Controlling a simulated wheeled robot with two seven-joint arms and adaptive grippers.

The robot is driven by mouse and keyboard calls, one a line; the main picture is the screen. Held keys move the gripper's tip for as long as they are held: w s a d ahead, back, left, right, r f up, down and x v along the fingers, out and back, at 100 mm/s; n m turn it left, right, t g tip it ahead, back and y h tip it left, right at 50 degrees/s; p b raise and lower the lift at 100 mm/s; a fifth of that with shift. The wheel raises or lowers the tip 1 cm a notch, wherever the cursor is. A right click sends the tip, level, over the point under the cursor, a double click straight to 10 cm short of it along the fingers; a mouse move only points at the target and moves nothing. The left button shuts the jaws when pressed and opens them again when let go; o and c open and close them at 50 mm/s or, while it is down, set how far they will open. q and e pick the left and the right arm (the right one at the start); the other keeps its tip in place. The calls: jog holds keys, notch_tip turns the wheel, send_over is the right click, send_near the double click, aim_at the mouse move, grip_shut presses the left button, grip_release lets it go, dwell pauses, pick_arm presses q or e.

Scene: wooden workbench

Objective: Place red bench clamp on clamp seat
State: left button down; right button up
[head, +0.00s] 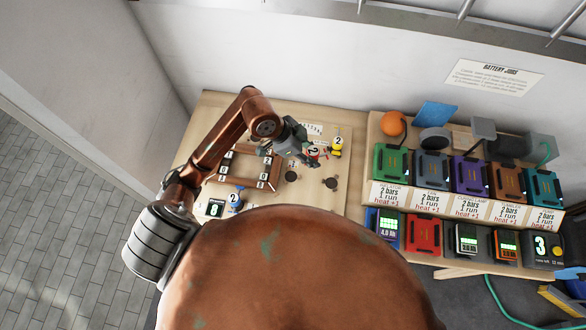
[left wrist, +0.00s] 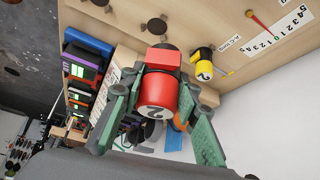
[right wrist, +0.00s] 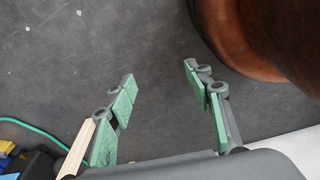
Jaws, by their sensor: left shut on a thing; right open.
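The red bench clamp (left wrist: 158,92) is a red cylinder with a white "2" label and a red block at its far end. My left gripper (left wrist: 163,82) is shut on it, with a green-padded finger on each side. In the head view the red clamp (head: 313,152) is partly hidden by the left gripper (head: 303,150), over the back right of the bench. Dark round discs (head: 331,183) show on the bench; I cannot tell which is the clamp seat. One disc (left wrist: 157,26) lies beyond the clamp in the left wrist view. My right gripper (right wrist: 160,75) is open and empty over dark floor.
A yellow clamp (head: 336,148) stands close to the right of the red one. A blue clamp (head: 235,200) stands at the front left, near a wooden frame (head: 225,178) with number tags. A rack of battery packs (head: 430,200) stands to the right.

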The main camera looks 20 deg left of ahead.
pick_arm(q)
jog(key=s+d+f, duration=0.3)
jog(key=s+d, duration=0.3)
jog(key=shift+m+h, duration=0.3)
jog(key=shift+m, duration=0.1)
jog(key=w+a+f, duration=0.1)
jog(key=a+f, duration=0.2)
jog(key=a, duration=0.1)
jog(key=w+a+f, duration=0.2)
jog(key=a, duration=0.2)
jog(key=w+a+f, duration=0.1)
jog(key=a+f, duration=0.2)
jog(key=a, duration=0.1)
jog(key=shift+w+f, duration=0.35)
jog(key=shift+f, duration=0.15)
jog(key=shift+w+a+f, duration=0.1)
jog(key=shift+a+f, duration=0.15)
jog(key=shift+f, duration=0.05)
notch_tip(320, 180, down, 3)
jog(key=shift+a+f, duration=0.1)
jog(key=shift+a, duration=0.05)
pick_arm(e)
jog(key=s, duration=0.4)
pick_arm(q)
jog(key=shift+f, duration=0.15)
